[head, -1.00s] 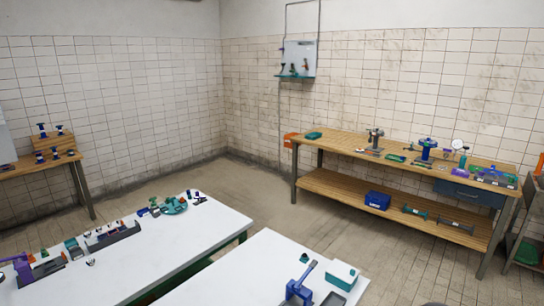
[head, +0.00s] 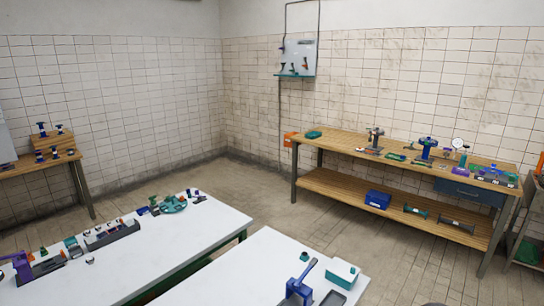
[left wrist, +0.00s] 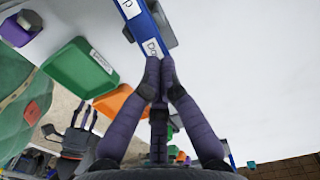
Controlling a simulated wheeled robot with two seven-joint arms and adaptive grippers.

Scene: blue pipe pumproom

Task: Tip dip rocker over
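In the left wrist view my left gripper (left wrist: 160,66) has its purple fingers brought together, with the tips at the lower end of a blue bar (left wrist: 146,25). The bar carries white labels with partly readable lettering. I cannot tell whether the bar is the dip rocker, or whether the tips touch it; nothing is clearly held between them. A dark gripper, apparently my right one (left wrist: 84,118), shows small at the lower left of that view with its prongs apart. Neither gripper shows in the head view, where I cannot pick out the dip rocker.
The left wrist view shows a green labelled tray (left wrist: 80,68) and an orange tray (left wrist: 121,102) beside the bar. In the head view, white tables (head: 150,250) stand in front and a wooden workbench (head: 345,146) with tools stands at the right. Floor lies open between them.

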